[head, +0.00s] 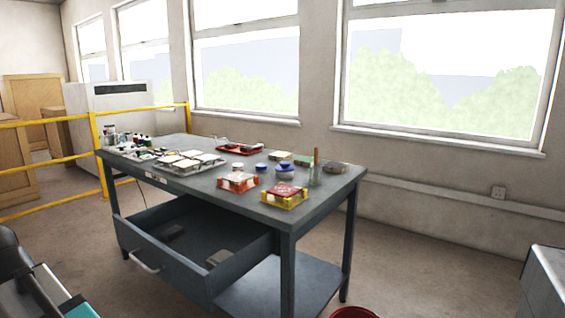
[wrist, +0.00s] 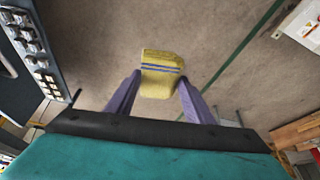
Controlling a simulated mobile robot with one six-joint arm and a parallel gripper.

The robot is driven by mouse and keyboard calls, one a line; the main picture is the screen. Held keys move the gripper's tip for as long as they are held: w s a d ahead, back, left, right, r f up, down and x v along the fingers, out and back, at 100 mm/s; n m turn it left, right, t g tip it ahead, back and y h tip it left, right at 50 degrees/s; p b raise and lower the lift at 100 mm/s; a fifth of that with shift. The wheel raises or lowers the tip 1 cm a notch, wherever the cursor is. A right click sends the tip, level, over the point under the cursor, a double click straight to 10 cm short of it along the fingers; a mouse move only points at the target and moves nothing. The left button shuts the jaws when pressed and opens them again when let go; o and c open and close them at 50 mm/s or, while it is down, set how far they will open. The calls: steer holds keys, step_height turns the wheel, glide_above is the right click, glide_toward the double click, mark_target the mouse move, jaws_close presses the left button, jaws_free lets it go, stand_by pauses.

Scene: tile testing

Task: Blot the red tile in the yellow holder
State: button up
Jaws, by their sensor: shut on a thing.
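A yellow holder (head: 284,200) stands near the front right corner of the grey table, with a red tile (head: 286,190) on top of it. In the wrist view, my gripper (wrist: 161,78) is shut on a yellow pad (wrist: 162,58) with blue stripes, gripped between two purple fingers. The pad is above the bare floor, clear of the table. The yellow holder and red tile do not show in the wrist view. My gripper's fingers do not show in the head view.
An orange-red holder (head: 238,183) stands left of the yellow one. Behind are blue-lidded pots, a brush-like upright thing and a red tray (head: 240,149). White tiles and bottles lie at the left. The table's drawer (head: 205,272) is open, jutting forward. A yellow railing (head: 97,150) stands left.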

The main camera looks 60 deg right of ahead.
steer(key=d+r+m+g+h+p, duration=0.1)
steer(key=d+r+m+p, duration=0.4)
steer(key=d, duration=0.8)
steer(key=s+d+r+m+h+p, duration=0.1)
steer(key=d+r+p, duration=0.2)
steer(key=d+p, duration=0.75)
steer(key=d+r+m+g+h+p, duration=0.1)
steer(key=d+r+m+p, duration=0.25)
steer(key=d, duration=1.35)
steer(key=s+d+r+m+g+p, duration=0.1)
steer(key=s+d+r+m+p, duration=0.1)
steer(key=s+d+p, duration=0.3)
steer(key=s+d+r+m+g+h+p, duration=0.1)
steer(key=s+d+r+m+p, duration=0.2)
steer(key=s+d, duration=1)
steer(key=s+d+r+m+p, duration=0.3)
steer(key=s+d+p, duration=0.5)
steer(key=d, duration=1)
steer(key=shift+s+m+g+p, duration=0.3)
steer(key=shift+s+m+g, duration=0.1)
steer(key=shift+s+m, duration=0.5)
